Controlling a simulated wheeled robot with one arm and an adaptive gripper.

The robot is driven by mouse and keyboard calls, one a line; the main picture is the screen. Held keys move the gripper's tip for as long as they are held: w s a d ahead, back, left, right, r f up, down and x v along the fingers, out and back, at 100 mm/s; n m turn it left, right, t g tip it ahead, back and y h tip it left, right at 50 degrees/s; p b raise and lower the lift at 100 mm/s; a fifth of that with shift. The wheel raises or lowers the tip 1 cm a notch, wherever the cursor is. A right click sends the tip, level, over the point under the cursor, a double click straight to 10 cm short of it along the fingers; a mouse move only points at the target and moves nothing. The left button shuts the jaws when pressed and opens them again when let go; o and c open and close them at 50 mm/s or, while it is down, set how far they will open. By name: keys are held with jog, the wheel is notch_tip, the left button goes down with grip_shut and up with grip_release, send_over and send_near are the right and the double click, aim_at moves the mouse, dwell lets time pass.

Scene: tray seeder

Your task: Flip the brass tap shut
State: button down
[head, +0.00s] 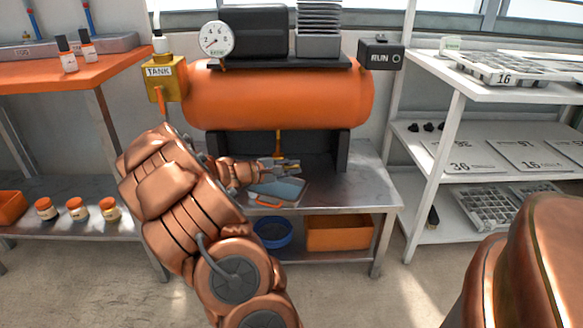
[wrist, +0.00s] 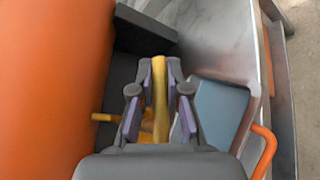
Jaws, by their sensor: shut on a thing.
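The brass tap (head: 278,145) hangs below the orange tank, in front of the dark stand. In the wrist view its long yellow-brass lever (wrist: 160,100) lies between my fingers, and a short brass piece (wrist: 103,117) juts out to the left, towards the tank. My gripper (head: 290,166) reaches in under the tank from the left, low above the steel bench. In the wrist view my gripper (wrist: 159,88) is shut on the lever, with a finger pad on each side. The tap's lower part is hidden behind my gripper.
The orange tank (head: 280,98) is close above my gripper. A blue-grey tray (head: 278,190) with an orange handle lies on the bench (head: 350,190) just below. A yellow block marked TANK (head: 160,72) with an orange lever stands left of the tank.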

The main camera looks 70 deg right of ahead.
jog(key=shift+t+y+p, duration=0.4)
jog(key=shift+p, duration=0.05)
jog(key=shift+f+m, duration=0.35)
jog(key=shift+m, duration=0.05)
jog(key=c, duration=1.2)
grip_release()
jog(key=shift+o, duration=0.2)
jog(key=v, duration=1.2)
jog(key=shift+r, duration=0.3)
jog(key=shift+s, duration=0.1)
